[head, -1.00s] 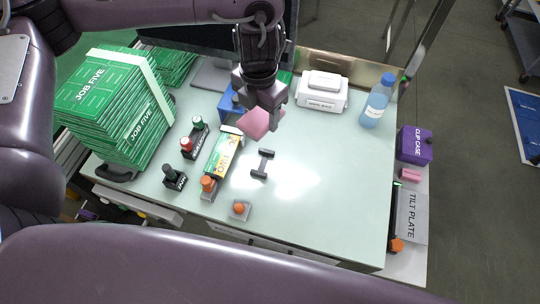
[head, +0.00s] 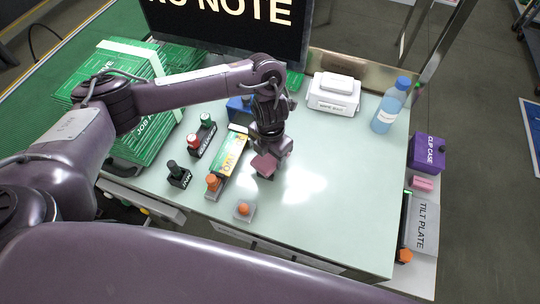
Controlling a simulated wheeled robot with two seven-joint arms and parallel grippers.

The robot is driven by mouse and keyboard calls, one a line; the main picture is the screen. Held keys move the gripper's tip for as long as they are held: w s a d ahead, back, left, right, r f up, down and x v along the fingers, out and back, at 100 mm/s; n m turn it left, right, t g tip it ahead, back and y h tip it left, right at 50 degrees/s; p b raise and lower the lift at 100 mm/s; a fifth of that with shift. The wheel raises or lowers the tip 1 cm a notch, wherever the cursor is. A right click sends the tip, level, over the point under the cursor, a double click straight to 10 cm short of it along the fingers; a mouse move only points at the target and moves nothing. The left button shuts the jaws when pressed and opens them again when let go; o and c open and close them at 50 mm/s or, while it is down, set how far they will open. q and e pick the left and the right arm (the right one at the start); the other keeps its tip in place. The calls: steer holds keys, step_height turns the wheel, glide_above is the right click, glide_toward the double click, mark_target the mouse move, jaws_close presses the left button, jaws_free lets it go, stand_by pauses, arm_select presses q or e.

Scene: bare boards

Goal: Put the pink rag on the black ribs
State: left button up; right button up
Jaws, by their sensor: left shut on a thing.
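My left gripper (head: 268,155) is shut on the pink rag (head: 264,164), pointing down over the middle of the table. The rag hangs over the spot of the small black ribs (head: 268,178). Only a dark bit of the ribs shows below the rag's lower edge; the rest is hidden by the rag and gripper. I cannot tell whether the rag touches the ribs. My right gripper is not in view.
An orange-topped piece (head: 243,209) stands in front. A white box (head: 333,94) and a blue bottle (head: 390,106) stand at the back right. The table's right half is mostly clear.

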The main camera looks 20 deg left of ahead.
mark_target(270, 156)
arm_select(q)
steer(key=shift+w+f, duration=0.1)
steer(key=shift+f, duration=0.1)
steer(key=shift+f, duration=0.2)
steer(key=o, duration=0.9)
steer(key=shift+r, duration=0.15)
steer(key=shift+r, duration=0.3)
steer(key=shift+r+p, duration=0.8)
steer(key=shift+r, duration=5)
